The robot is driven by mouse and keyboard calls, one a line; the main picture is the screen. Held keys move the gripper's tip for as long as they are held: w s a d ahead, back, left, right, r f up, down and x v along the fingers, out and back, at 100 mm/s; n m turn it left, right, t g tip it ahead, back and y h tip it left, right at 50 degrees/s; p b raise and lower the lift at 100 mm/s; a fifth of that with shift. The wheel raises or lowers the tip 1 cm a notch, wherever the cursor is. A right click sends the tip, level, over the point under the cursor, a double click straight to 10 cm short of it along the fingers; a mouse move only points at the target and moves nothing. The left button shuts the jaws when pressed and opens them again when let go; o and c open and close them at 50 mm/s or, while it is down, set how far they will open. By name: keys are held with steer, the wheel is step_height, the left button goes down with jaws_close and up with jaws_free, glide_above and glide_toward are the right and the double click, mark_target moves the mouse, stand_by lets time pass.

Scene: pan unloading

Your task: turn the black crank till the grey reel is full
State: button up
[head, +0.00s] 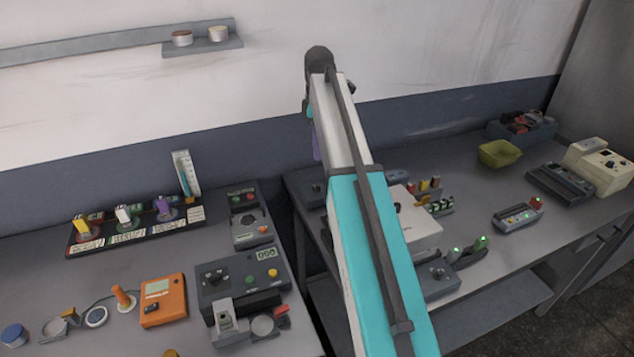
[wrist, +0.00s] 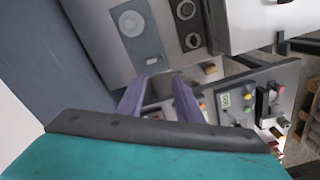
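I cannot pick out the black crank or the grey reel with certainty in either view. My arm covers the middle of the bench in the head view and may hide them. My gripper shows in the wrist view (wrist: 158,84) as two purple fingers standing apart, with nothing visibly held between them. In the head view only a bit of purple finger shows left of my arm, up near the wall and above the gap between the benches. A grey panel with a pale disc (wrist: 131,22) lies beyond the fingers in the wrist view.
On the left bench stand an orange box (head: 163,301), a grey box with a number display (head: 240,285) and a rack of coloured spools (head: 128,228).

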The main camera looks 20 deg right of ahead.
mark_target(318, 185)
steer(key=shift+f, duration=0.15)
steer(key=shift+f+p, duration=2.15)
steer(key=shift+f, duration=4.65)
jaws_close()
